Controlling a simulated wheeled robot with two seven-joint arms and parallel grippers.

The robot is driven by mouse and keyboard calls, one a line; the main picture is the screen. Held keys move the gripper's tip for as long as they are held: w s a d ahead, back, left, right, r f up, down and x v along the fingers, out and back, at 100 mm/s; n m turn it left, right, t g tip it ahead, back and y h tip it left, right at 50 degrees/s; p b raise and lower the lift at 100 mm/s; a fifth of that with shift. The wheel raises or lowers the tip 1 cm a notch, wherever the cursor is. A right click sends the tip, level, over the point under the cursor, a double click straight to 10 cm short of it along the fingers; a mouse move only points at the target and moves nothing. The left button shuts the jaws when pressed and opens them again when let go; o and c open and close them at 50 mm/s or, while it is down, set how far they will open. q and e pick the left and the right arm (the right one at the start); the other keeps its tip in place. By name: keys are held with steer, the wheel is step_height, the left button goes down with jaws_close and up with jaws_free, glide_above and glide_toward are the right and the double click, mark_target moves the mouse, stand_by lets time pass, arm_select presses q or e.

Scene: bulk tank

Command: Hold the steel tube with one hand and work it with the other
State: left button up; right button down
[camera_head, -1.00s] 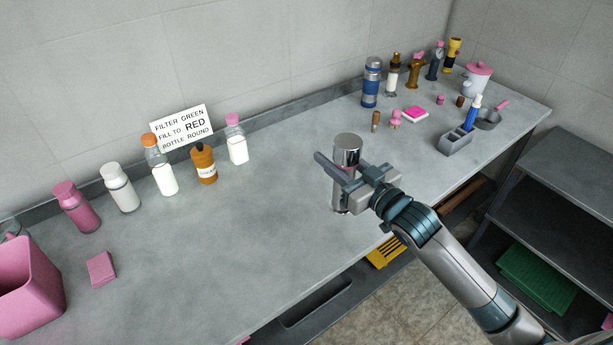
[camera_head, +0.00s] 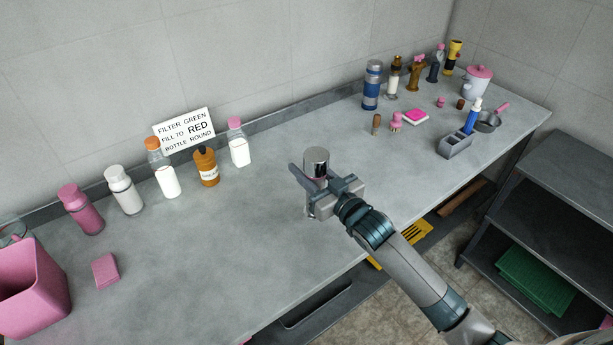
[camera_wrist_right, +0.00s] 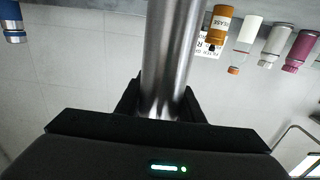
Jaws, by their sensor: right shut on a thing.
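The steel tube (camera_head: 316,160) is a shiny upright cylinder above the front part of the worktop. My right gripper (camera_head: 322,188) is shut around it below its top end; the gripper and wrist hide part of its body. In the right wrist view the tube (camera_wrist_right: 170,60) runs between the two dark fingers (camera_wrist_right: 162,105). I cannot tell whether the tube's lower end touches the worktop. My left gripper shows in neither view.
Several bottles, a brown one (camera_head: 207,167) among them, stand along the back by a sign (camera_head: 184,130). A pink bin (camera_head: 28,285) and pink sponge (camera_head: 106,270) are at left. A grey caddy (camera_head: 456,146) is at right. The worktop's middle (camera_head: 235,230) is clear.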

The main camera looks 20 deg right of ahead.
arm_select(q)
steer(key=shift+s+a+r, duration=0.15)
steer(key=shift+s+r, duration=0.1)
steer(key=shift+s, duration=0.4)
arm_select(e)
step_height(320, 180, down, 3)
steer(key=shift+f, duration=0.15)
steer(key=c, duration=1.2)
jaws_free()
